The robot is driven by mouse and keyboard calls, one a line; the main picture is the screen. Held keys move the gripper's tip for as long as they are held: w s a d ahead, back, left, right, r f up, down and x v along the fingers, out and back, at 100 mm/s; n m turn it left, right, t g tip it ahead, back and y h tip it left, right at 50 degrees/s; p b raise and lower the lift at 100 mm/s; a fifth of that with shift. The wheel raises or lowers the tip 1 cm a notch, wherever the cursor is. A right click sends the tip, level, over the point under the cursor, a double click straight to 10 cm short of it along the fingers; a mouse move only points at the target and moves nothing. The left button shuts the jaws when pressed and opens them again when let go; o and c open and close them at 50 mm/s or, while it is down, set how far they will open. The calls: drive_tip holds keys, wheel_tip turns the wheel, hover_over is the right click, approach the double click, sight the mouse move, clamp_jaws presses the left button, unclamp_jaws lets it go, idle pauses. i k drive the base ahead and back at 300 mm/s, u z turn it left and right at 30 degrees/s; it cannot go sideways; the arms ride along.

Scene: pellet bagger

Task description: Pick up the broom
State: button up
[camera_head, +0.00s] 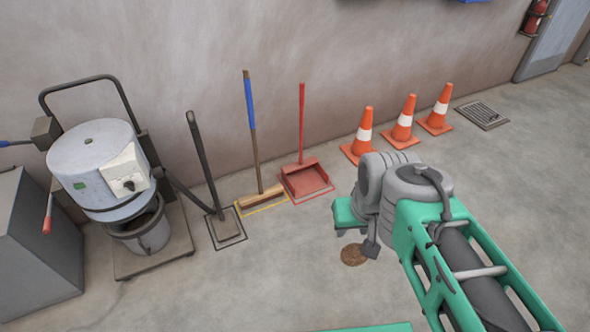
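The broom (260,197) stands upright against the wall, left of the middle. It has a blue-topped handle and a wide, pale brown head resting on the floor inside a yellow outline. My arm reaches in from the lower right. Its end, with my gripper (371,248), is to the right of the broom and apart from it. The arm's own links hide most of the gripper, so its fingers cannot be made out.
A red long-handled dustpan (306,180) stands just right of the broom. A dark-handled tool (204,165) leans to its left, beside a drum machine (101,170). Several orange cones (403,124) line the wall at right. A brown round patch (354,254) lies on the open floor.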

sight(261, 197)
drive_tip(key=u, duration=0.05)
drive_tip(key=i, duration=1.2)
drive_tip(key=u, duration=1.4)
drive_tip(key=i, duration=1.1)
drive_tip(key=u, duration=0.3)
